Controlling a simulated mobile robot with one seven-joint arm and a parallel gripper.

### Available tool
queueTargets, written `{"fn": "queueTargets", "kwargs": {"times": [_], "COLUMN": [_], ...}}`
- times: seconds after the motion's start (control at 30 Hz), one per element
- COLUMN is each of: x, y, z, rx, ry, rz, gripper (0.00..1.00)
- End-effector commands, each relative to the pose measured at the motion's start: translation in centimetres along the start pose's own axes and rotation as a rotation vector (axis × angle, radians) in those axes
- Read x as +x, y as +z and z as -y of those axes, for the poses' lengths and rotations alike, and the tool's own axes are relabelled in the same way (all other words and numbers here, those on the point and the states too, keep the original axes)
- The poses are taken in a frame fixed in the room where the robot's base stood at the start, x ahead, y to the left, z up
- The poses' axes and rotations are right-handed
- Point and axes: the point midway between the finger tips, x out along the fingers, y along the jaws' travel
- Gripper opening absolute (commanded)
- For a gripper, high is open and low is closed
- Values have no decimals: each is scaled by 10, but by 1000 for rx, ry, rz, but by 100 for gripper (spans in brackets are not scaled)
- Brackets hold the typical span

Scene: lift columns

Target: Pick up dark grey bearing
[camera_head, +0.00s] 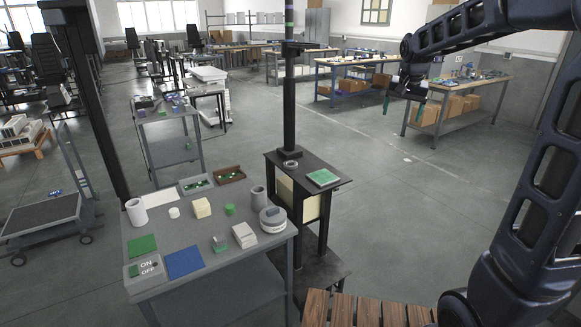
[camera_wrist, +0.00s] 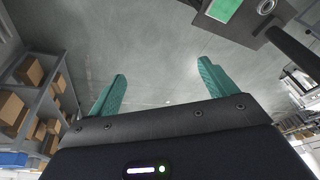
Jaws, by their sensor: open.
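A small grey ring (camera_head: 291,164) that looks like the bearing lies on the dark stand (camera_head: 345,183), close to the foot of its black post. A round grey thing (camera_wrist: 266,6), probably the same ring, shows at the top edge in the wrist view. My gripper (camera_head: 402,107) is high at the upper right in the head view, well apart from the stand. Its two green fingers are spread and empty in the wrist view (camera_wrist: 161,72), with bare floor between them.
A green square plate (camera_head: 323,177) lies on the stand, right of the ring. The black post (camera_head: 289,100) rises behind the ring. A grey table (camera_head: 205,237) with cylinders, blocks and trays stands at left. Open floor (camera_head: 400,190) lies right of the stand.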

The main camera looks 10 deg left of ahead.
Motion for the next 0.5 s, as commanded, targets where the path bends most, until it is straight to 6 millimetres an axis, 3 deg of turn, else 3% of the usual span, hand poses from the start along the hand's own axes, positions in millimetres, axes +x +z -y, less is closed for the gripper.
{"fn": "queueTargets", "kwargs": {"times": [0.2, 0.5], "x": [36, 94], "y": [-38, -72], "z": [63, 157], "rx": [33, 78], "ry": [21, 55], "rz": [9, 4], "gripper": [84, 84]}}
